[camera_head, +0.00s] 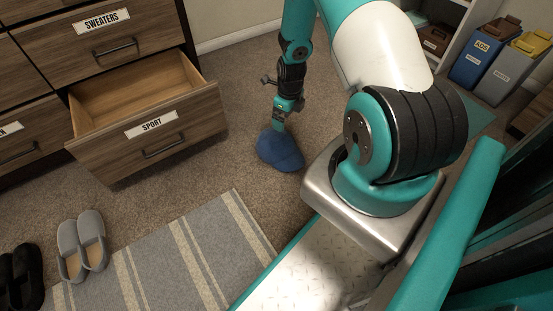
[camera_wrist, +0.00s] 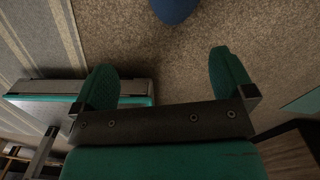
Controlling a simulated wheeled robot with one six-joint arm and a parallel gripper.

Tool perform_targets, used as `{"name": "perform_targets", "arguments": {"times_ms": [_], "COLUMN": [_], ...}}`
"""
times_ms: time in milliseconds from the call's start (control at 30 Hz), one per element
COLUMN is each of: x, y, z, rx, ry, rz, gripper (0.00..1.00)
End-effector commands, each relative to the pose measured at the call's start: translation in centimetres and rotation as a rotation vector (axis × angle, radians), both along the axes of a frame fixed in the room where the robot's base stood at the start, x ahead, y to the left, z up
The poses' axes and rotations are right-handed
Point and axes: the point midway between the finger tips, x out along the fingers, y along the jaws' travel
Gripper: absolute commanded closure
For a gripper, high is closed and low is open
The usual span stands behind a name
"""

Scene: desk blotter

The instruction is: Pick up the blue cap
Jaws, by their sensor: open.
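The blue cap (camera_head: 281,150) lies on the brown carpet, right of the open drawer. In the wrist view only a part of the blue cap (camera_wrist: 175,9) shows at the top edge, beyond the fingertips and between their lines. My gripper (camera_wrist: 168,70) is open and empty, with its two green fingers wide apart and carpet between them. In the head view my arm reaches down to the cap, and my gripper (camera_head: 281,128) is seen at its upper edge; the fingers are hard to make out there, and I cannot tell whether they touch it.
An open, empty drawer labelled SPORT (camera_head: 150,125) juts out from the wooden dresser. A striped rug (camera_head: 170,262) lies in front, with grey slippers (camera_head: 82,245) and black shoes (camera_head: 21,275) at left. Bins (camera_head: 485,55) stand at the back right.

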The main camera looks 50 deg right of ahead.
Motion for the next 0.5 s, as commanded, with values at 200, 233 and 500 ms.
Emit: {"name": "perform_targets", "arguments": {"times_ms": [200, 233, 500], "x": [-2.6, -2.7, -2.8], "y": [-2.2, -2.3, -2.3], "z": [-7.6, -8.0, -13.7], "rx": [-0.017, -0.018, -0.018], "ry": [0.029, 0.03, 0.033], "rz": [-0.245, -0.256, -0.266], "gripper": [0.0, 0.0, 0.0]}}
